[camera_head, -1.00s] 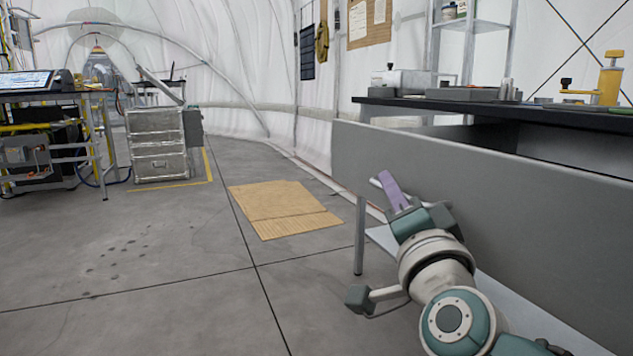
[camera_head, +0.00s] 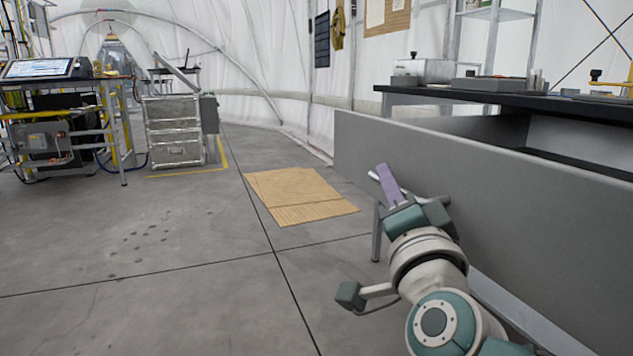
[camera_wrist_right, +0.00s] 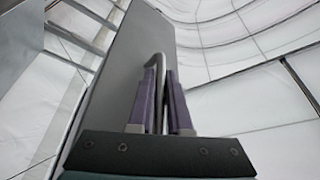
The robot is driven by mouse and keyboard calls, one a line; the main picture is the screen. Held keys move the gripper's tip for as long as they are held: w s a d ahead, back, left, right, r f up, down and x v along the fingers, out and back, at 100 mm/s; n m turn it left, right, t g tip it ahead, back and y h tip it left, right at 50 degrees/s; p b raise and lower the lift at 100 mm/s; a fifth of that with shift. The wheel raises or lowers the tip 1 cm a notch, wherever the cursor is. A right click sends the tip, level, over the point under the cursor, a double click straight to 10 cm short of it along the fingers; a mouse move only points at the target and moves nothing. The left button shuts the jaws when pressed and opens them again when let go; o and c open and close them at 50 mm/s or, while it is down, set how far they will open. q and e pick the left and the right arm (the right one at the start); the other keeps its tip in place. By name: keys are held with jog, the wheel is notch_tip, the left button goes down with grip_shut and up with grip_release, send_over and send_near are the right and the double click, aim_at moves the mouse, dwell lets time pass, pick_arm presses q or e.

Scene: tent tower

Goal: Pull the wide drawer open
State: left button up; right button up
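The wide drawer (camera_head: 500,195) has a long, plain grey front and stands pulled out from under the black-topped workbench (camera_head: 460,96). Its open inside shows behind the front panel. My right gripper (camera_head: 384,174) is at the outer face, near the panel's far end. In the right wrist view, its two purple fingers (camera_wrist_right: 161,85) lie on both sides of the metal bar handle (camera_wrist_right: 158,58) and look closed on it. The lower part of the handle is hidden between the fingers. My left gripper is not in view.
A tan mat (camera_head: 298,196) lies on the floor left of the drawer. A metal drawer cabinet (camera_head: 174,134) and an equipment bench (camera_head: 62,82) stand at the far left. A grey case (camera_head: 424,70) sits on the workbench. The grey floor at left is clear.

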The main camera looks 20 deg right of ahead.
jog(key=o, duration=0.4)
jog(key=shift+s, duration=0.1)
jog(key=shift+s+a, duration=0.1)
jog(key=shift+s, duration=0.2)
jog(key=p+v, duration=0.2)
jog(key=v, duration=0.7)
